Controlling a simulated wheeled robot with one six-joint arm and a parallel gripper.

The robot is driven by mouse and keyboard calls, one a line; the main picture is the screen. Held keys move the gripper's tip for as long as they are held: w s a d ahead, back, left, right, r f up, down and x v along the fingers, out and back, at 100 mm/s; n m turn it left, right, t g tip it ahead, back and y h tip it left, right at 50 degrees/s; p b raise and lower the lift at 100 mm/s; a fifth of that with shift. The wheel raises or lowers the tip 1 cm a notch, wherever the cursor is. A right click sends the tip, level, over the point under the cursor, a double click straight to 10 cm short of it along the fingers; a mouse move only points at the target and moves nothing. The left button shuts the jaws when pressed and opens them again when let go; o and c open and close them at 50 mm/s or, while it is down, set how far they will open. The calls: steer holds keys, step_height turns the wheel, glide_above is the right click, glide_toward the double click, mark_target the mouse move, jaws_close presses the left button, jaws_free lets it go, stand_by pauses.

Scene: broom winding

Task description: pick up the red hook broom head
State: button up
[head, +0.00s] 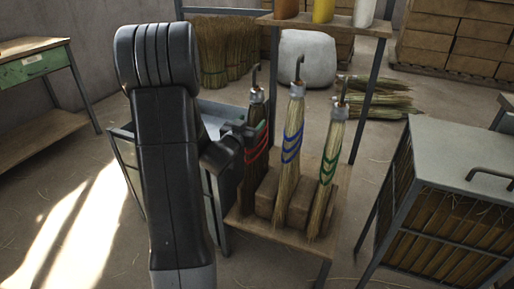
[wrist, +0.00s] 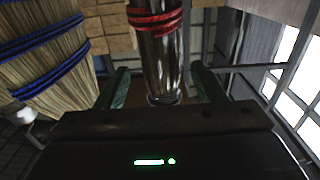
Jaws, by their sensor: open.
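The red hook broom head (head: 256,118) stands at the left of three on the wooden stand, dark-bodied with red bands and a hook on top. It also shows in the wrist view (wrist: 160,50), where its dark section and collar lie between the fingers. My gripper (head: 246,130) is at its upper part, around the red bands' height or slightly above. In the wrist view my gripper (wrist: 160,68) is open, with a green-padded finger on either side and gaps showing.
The blue-banded broom head (head: 291,145) stands close on the right, also large at left in the wrist view (wrist: 45,50). A green-banded one (head: 331,160) stands beyond it. A stand post (head: 366,100) rises behind. A grey-topped rack (head: 465,150) is at right.

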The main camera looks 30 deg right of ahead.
mark_target(257, 113)
steer(key=shift+r+b+x, duration=0.2)
steer(key=shift+b+x, duration=0.15)
steer(key=shift+x, duration=1.15)
steer(key=shift+r+b+x, duration=0.2)
steer(key=shift+b+x, duration=0.15)
steer(key=shift+x, duration=1.15)
steer(key=shift+a, duration=0.1)
jaws_close()
